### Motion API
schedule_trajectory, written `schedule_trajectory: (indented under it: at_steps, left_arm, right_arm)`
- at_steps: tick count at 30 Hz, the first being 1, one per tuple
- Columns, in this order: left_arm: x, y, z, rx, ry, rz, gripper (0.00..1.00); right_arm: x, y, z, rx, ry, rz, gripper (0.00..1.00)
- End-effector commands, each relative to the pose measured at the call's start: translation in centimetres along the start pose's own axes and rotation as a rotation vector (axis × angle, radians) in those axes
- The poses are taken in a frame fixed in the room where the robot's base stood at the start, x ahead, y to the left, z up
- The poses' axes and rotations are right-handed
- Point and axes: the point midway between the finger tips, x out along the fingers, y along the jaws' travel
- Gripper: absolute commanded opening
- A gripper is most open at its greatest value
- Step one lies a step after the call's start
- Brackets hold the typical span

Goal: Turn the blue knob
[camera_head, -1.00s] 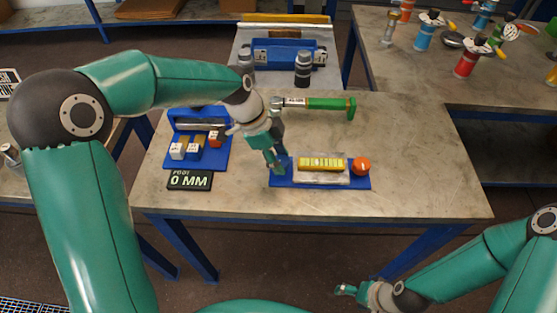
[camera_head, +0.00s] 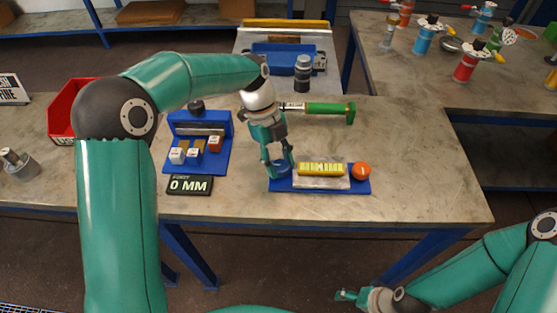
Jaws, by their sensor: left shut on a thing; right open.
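The blue knob (camera_head: 281,170) sits at the left end of a blue base plate (camera_head: 345,187) on the table. My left gripper (camera_head: 278,165) points down over it and is shut on it, its fingers on either side of the knob and partly hiding it. A yellow block with markings (camera_head: 320,169) and an orange-red knob (camera_head: 361,170) are on the same plate to the right. My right gripper (camera_head: 347,296) is open and empty, low in the picture, off the table's front edge.
A black display reading "0 MM" (camera_head: 190,185) and a blue stand with small blocks (camera_head: 215,163) are left of the plate. A green-handled tool (camera_head: 328,109) lies behind it. The table's right part is clear.

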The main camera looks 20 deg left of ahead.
Motion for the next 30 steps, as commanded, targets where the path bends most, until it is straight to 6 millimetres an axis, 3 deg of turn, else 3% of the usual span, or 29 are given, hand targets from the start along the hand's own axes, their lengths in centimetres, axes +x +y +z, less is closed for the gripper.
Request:
schedule_trajectory:
  at_steps: [14, 15, 18, 19, 30]
  left_arm:
    - [-0.14, -0.08, 0.2, 0.015, -0.007, 0.001, 0.09]
    - [-0.14, -0.09, 0.2, 0.015, -0.007, 0.001, 0.49]
    - [-0.12, -0.07, 0.16, 0.015, -0.006, 0.002, 0.66]
    - [-0.11, -0.06, 0.14, 0.015, -0.005, 0.002, 0.69]
    - [-0.31, -0.05, 0.06, 0.015, -0.003, 0.004, 0.69]
  right_arm:
    - [-0.04, -0.01, 0.0, 0.0, 0.0, 0.0, 0.7]
    - [-0.04, -0.01, 0.0, 0.0, 0.0, 0.0, 0.7]
    - [-0.04, -0.01, 0.0, 0.0, 0.0, 0.0, 0.7]
    - [-0.04, -0.01, 0.0, 0.0, 0.0, 0.0, 0.7]
    - [-0.08, -0.03, 0.0, 0.0, 0.0, 0.0, 0.7]
